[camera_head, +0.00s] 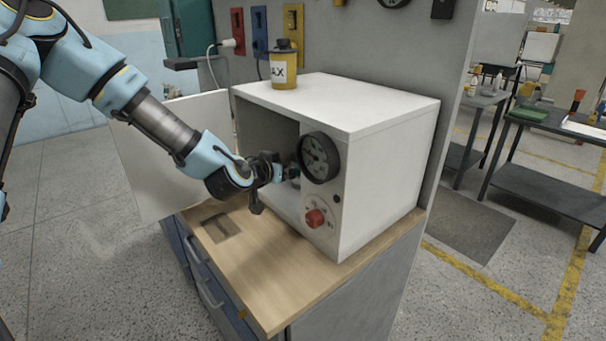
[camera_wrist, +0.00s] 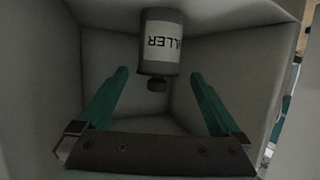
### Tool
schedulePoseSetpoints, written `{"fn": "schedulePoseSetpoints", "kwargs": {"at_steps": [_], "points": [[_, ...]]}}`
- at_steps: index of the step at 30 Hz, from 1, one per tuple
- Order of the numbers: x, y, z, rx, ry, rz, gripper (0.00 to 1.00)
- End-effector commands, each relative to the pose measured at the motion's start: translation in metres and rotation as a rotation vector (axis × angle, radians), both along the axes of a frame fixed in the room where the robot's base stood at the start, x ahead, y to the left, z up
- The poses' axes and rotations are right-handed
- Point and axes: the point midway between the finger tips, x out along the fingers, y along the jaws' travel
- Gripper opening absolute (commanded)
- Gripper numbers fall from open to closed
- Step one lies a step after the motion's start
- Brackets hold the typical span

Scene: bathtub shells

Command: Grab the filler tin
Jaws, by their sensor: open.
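The filler tin (camera_wrist: 160,48) shows in the wrist view as a small grey tin with a pale label, its lettering upside down in the picture. It stands inside the white box (camera_head: 390,165), whose door (camera_head: 170,155) is swung open to the left. My gripper (camera_wrist: 158,74) is open, with one teal finger on each side of the tin's line and the tin between or just beyond the fingertips. I cannot tell whether either finger touches it. In the head view, my gripper (camera_head: 288,171) reaches into the box opening, and the tin cannot be made out.
A yellow tin (camera_head: 285,68) with a dark lid stands on top of the box. The box rests on a wooden-topped cabinet (camera_head: 270,275). Box walls closely surround my gripper.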

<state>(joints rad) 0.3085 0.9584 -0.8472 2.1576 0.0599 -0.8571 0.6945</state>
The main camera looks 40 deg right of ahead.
Motion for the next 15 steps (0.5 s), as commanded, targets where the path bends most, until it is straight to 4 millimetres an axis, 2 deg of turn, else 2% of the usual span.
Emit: {"fn": "schedulePoseSetpoints", "kwargs": {"at_steps": [7, 15], "points": [[0.003, -0.014, -0.003, 0.001, 0.004, 0.000, 1.00], [0.011, -0.042, -0.014, 0.002, 0.003, 0.000, 1.00]]}}
